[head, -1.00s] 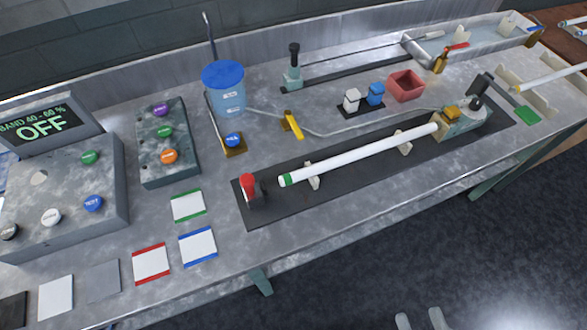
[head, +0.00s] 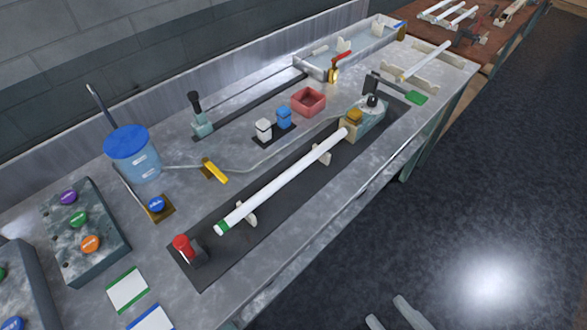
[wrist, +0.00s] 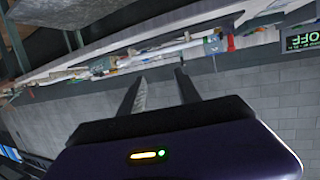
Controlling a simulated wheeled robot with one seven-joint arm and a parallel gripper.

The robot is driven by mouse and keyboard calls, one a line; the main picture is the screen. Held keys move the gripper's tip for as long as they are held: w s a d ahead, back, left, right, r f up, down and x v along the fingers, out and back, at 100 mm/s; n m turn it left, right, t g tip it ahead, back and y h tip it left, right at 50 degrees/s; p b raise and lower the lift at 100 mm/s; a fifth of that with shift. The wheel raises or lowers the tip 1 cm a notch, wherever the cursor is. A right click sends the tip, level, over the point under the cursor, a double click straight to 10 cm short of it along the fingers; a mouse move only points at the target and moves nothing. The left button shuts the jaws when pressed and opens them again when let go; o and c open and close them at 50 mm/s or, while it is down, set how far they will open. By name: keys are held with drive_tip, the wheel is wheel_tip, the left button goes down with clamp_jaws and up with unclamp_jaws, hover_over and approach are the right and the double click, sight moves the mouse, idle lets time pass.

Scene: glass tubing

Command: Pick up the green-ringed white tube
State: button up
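The green-ringed white tube (head: 284,182) lies lengthwise over a dark strip on the bench. Its green ring is at the near left end, and its far end meets a block with a brass-coloured part (head: 353,117). Two small pale supports (head: 245,213) stand under it. In the wrist view, which shows the bench upside down, a long white tube (wrist: 180,52) with green near one end lies beyond my fingers. My gripper (wrist: 160,76) is open and empty, fingers apart, clear of the tube. Two pale finger-like parts, probably my gripper (head: 392,314), show at the head view's bottom edge.
A red-topped post (head: 183,248) stands just off the tube's ringed end. Behind the tube are a yellow handle (head: 214,171), a blue-lidded container (head: 132,155) and a red box (head: 308,101). Another white tube (head: 425,61) rests on a rack at the far right. Open floor lies in front.

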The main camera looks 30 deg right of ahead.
drive_tip(key=shift+o, duration=0.9)
drive_tip(key=shift+w, duration=0.2)
drive_tip(key=w+d+r+n+t+h+b, duration=0.15)
drive_tip(key=w+d, duration=0.25)
drive_tip(key=w, duration=0.5)
drive_tip(key=w+d+r+n+p, duration=0.1)
drive_tip(key=w+d+n, duration=0.2)
drive_tip(key=w, duration=0.7)
drive_tip(key=w+d+r+n+b, duration=0.15)
drive_tip(key=w+d, duration=0.25)
drive_tip(key=w, duration=0.5)
drive_tip(key=n+g+y, duration=0.5)
drive_tip(key=n, duration=1)
approach(298, 171)
drive_tip(key=w, duration=0.2)
drive_tip(key=x, duration=0.2)
drive_tip(key=p+x, duration=0.1)
drive_tip(key=x, duration=0.1)
drive_tip(key=p+x, duration=0.1)
drive_tip(key=x, duration=0.2)
drive_tip(key=shift+s+a+f, duration=0.25)
drive_tip(key=shift+a+f, duration=0.05)
drive_tip(key=shift+f, duration=0.15)
